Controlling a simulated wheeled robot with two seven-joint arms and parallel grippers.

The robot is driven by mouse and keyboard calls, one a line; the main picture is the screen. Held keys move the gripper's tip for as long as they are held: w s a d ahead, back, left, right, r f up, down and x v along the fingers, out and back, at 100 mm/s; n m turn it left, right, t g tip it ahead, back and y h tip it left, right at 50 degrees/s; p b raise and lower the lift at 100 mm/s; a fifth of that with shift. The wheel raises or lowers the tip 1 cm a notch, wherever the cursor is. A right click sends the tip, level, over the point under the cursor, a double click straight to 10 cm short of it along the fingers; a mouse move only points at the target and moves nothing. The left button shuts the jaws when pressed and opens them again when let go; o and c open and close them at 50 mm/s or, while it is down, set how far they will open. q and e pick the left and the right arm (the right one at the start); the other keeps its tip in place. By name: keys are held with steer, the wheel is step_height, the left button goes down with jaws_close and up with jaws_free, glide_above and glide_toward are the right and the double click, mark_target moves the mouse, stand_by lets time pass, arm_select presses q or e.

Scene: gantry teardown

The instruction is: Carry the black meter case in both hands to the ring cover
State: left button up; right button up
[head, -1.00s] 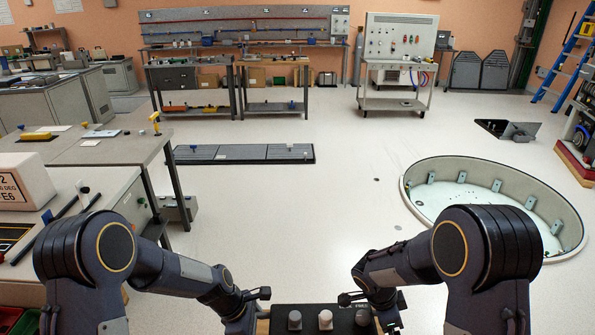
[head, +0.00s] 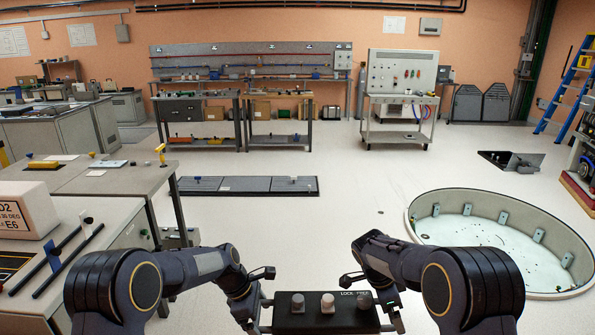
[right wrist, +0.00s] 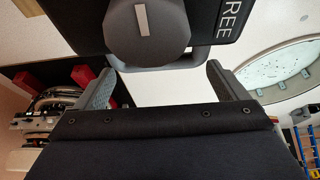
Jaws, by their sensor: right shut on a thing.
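The black meter case (head: 349,322) is at the bottom centre of the head view, between my two hands. It is level, with knobs and white lettering on top and its near part cut off. My right gripper (head: 372,300) is shut on its right end. In the right wrist view, the case (right wrist: 220,20) with a big knob and the fingers (right wrist: 160,85) either side of its handle show. My left gripper (head: 256,300) is at the left-end handle; its fingers do not show clearly. A large round pale ring (head: 415,222), possibly the ring cover, lies on the floor at right.
Workbenches (head: 120,178) stand close on the left, with a white box (head: 25,210) on the nearest. A dark floor panel (head: 240,186) lies ahead. A wheeled test stand (head: 400,135) is at the back. The floor between panel and ring is clear.

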arm_select(q)
steer(key=w+r, duration=0.8)
steer(key=w, duration=0.1)
arm_select(e)
steer(key=w+r, duration=0.8)
steer(key=w, duration=0.1)
steer(key=shift+w, duration=0.15)
arm_select(q)
steer(key=shift+w, duration=0.1)
